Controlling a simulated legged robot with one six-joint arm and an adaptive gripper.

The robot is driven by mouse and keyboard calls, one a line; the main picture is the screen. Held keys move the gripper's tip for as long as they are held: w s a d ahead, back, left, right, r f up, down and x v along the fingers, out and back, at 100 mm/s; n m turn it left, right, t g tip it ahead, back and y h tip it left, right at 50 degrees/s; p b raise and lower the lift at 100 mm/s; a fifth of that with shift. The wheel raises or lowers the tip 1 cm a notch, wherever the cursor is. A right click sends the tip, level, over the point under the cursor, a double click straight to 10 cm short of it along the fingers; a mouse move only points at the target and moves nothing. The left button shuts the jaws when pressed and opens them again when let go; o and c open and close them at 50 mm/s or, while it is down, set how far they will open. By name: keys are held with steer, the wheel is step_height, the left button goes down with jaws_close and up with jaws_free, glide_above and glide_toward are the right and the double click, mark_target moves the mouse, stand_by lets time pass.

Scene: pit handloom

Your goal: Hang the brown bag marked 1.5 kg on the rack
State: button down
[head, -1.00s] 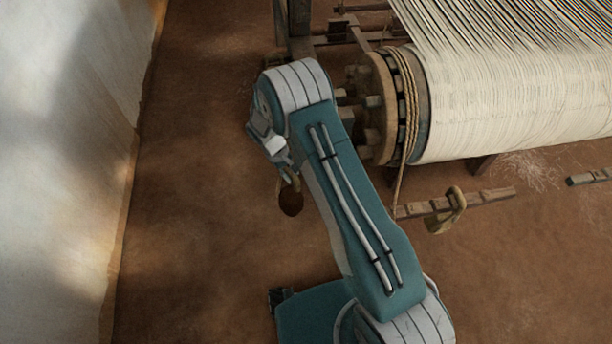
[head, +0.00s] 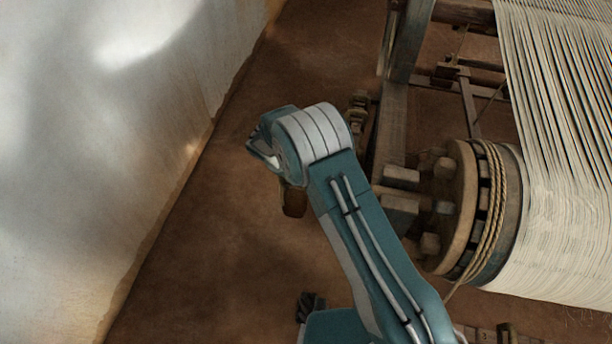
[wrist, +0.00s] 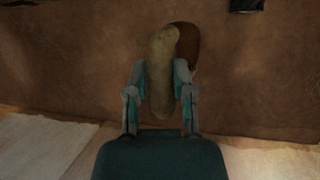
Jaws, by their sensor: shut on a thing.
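A brown bag (head: 293,201) hangs below my gripper (head: 264,150) in the head view, partly hidden by my arm. In the wrist view, my gripper (wrist: 160,75) is shut on the bag's thick tan loop, and part of the dark brown body (wrist: 187,45) shows behind the loop. The bag is clear of other things in view. No weight mark can be read on it. I cannot clearly make out the rack in the current frames.
The loom's wooden beam end (head: 465,210), wound with rope and white warp, stands to the right of my arm. A wooden post (head: 393,130) rises behind. A pale wall (head: 100,160) runs along the left. Bare earth floor (head: 215,260) lies between.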

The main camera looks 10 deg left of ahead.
steer(key=shift+a, duration=0.15)
steer(key=shift+d, duration=1.4)
steer(key=shift+d+f, duration=0.15)
steer(key=shift+d, duration=0.65)
steer(key=shift+s+d+f, duration=0.15)
steer(key=shift+d, duration=2.8)
steer(key=shift+s+d+f, duration=0.1)
steer(key=shift+d+f, duration=0.05)
steer(key=shift+d, duration=2.75)
steer(key=shift+f, duration=1.2)
steer(key=shift+f, duration=0.3)
steer(key=shift+c, duration=2)
jaws_free()
